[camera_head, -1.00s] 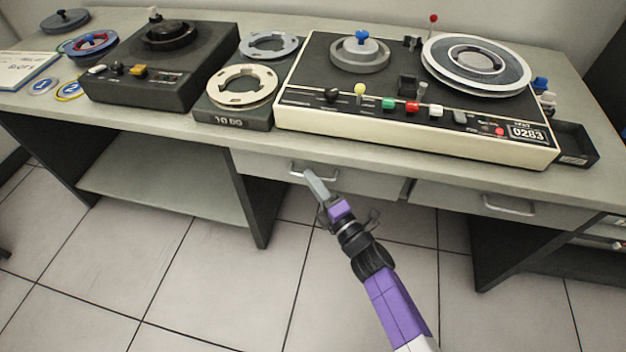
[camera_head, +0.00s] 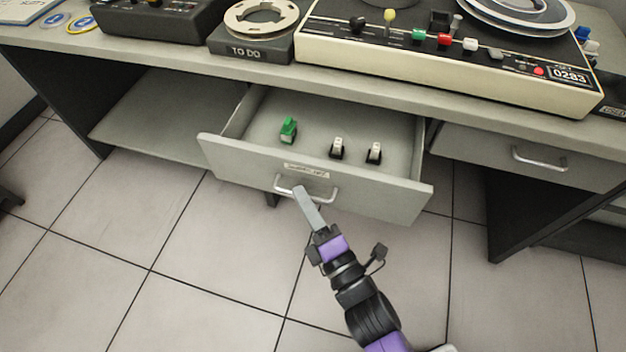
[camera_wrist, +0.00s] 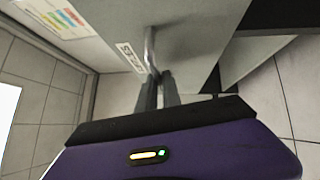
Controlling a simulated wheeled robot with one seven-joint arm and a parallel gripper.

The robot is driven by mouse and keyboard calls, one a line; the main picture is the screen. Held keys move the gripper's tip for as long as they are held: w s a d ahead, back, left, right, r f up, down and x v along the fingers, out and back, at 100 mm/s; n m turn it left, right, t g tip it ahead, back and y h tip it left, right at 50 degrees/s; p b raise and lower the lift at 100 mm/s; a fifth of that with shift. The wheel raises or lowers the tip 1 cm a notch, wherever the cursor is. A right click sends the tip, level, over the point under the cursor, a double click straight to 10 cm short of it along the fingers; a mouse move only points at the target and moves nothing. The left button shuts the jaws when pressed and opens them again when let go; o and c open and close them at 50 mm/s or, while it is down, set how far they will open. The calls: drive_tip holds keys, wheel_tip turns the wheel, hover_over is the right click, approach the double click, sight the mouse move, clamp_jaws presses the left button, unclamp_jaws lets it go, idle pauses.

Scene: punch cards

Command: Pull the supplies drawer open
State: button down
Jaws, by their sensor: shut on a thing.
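The supplies drawer (camera_head: 375,194) is pulled out from under the desk, with its inside showing. A small label sits above its metal bar handle (camera_head: 326,196). In the wrist view, the two fingers of my gripper (camera_wrist: 158,88) close around the handle (camera_wrist: 150,50), beside the label on the drawer front (camera_wrist: 188,42). A green object (camera_head: 289,130) and two small black-and-white objects (camera_head: 337,148) (camera_head: 374,153) lie in the drawer.
The desk (camera_head: 400,92) carries a cream-edged tape machine (camera_head: 440,75) and a reel on a "TO DO" box (camera_head: 250,46). A second drawer (camera_head: 490,150), shut, is to the right. Tiled floor in front is clear.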

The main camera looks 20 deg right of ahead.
drive_tip(key=s+a, duration=0.1)
drive_tip(key=s+a+b, duration=0.1)
drive_tip(key=s, duration=0.1)
drive_tip(key=s+a, duration=0.1)
drive_tip(key=shift+s, duration=0.15)
drive_tip(key=shift+f, duration=0.1)
drive_tip(key=c, duration=1.5)
unclamp_jaws()
drive_tip(key=v, duration=0.7)
drive_tip(key=shift+s, duration=0.4)
